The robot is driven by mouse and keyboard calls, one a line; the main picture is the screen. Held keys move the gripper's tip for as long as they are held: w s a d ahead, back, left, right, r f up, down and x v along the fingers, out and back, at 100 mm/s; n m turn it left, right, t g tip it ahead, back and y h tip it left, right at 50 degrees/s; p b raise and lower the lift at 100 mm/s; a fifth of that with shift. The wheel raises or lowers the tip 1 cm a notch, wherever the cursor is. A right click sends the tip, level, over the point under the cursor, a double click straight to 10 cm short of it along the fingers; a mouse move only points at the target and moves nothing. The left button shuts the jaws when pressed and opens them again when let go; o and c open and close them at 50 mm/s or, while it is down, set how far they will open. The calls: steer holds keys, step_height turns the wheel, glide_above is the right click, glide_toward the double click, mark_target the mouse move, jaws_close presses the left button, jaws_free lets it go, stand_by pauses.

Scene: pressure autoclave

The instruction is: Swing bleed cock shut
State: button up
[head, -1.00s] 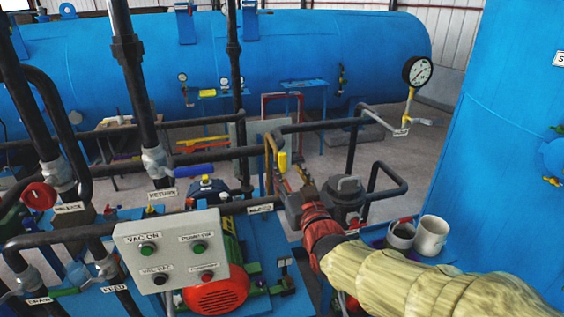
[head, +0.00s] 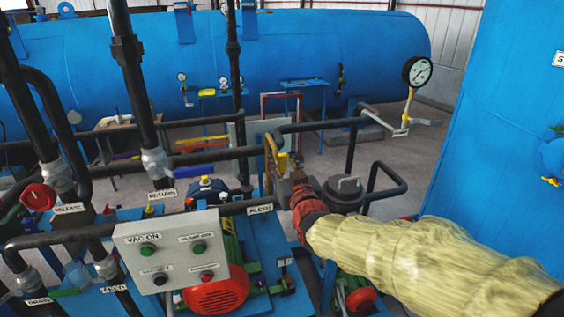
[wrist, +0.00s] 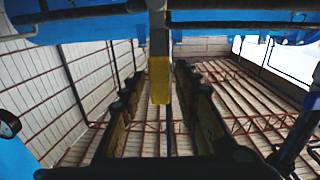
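The bleed cock's yellow handle (head: 282,161) hangs from the dark pipe run, above and right of a small label (head: 260,209) that seems to read BLEED. In the wrist view the yellow handle (wrist: 160,80) hangs down from a grey stem, between my two fingers. My gripper (wrist: 158,95) is open, with a visible gap on each side of the handle. In the head view my gripper (head: 283,158) reaches up to the handle from below right, and its fingers partly overlap it. I cannot tell whether a finger touches it.
A grey control box (head: 172,250) with several buttons stands at lower left. A dark capped fitting (head: 345,188) and a bent black pipe (head: 388,190) lie close right of my gripper. A pressure gauge (head: 417,72) stands farther right. A blue tank (head: 505,130) fills the right side.

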jaws_close()
stand_by(0.7)
